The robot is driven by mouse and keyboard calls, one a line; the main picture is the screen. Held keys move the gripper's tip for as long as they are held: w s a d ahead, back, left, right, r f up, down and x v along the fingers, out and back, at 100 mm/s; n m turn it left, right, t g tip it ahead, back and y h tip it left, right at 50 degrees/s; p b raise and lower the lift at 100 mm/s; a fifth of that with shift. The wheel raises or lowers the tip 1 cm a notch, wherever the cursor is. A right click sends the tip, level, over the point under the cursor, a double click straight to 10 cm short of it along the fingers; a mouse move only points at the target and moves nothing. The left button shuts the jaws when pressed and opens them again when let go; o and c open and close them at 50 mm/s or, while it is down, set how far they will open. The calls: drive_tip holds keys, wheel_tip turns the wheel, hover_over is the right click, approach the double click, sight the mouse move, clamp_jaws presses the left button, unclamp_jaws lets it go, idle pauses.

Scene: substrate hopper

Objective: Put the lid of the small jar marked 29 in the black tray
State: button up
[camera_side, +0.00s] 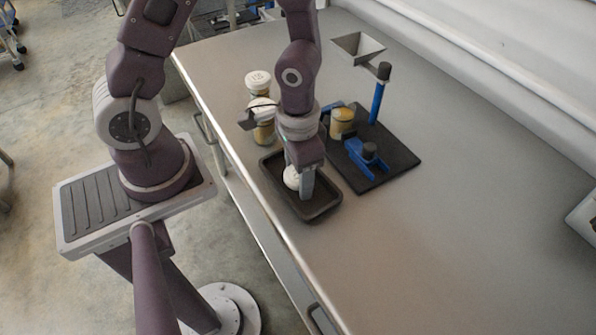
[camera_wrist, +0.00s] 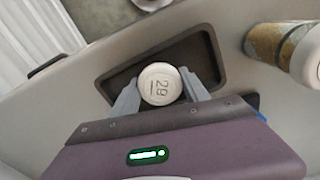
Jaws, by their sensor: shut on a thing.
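My gripper (camera_wrist: 160,90) is shut on the white round lid (camera_wrist: 160,82), which is marked 29 in the wrist view. In the side view the lid (camera_side: 291,176) is between the fingers, over the inside of the black tray (camera_side: 322,211). I cannot tell whether the lid touches the tray floor. The tray's rim also shows around the lid in the wrist view (camera_wrist: 212,42). An open jar (camera_side: 342,122) with yellowish contents stands on the black board behind my gripper; its number cannot be read.
Jars with white lids (camera_side: 258,80) stand left of my wrist; one shows at the right in the wrist view (camera_wrist: 280,45). A black board (camera_side: 395,160) carries a blue post (camera_side: 377,100) and blue holder (camera_side: 362,158). A metal hopper (camera_side: 358,46) stands behind.

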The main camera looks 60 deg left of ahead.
drive_tip(key=shift+f, duration=0.2)
drive_tip(key=o, duration=1.1)
drive_tip(key=shift+o, duration=0.2)
drive_tip(key=shift+w+r, duration=0.1)
drive_tip(key=shift+r, duration=0.25)
wheel_tip(320, 180, up, 7)
drive_tip(key=shift+f, duration=0.1)
drive_tip(key=s+a+r+n+t, duration=0.1)
drive_tip(key=s+r, duration=0.3)
drive_tip(key=r, duration=0.4)
drive_tip(key=s+a+r+n+t, duration=0.1)
drive_tip(key=s+r+t, duration=0.3)
drive_tip(key=r, duration=0.5)
drive_tip(key=shift+s+a+r, duration=0.15)
drive_tip(key=shift+a, duration=0.65)
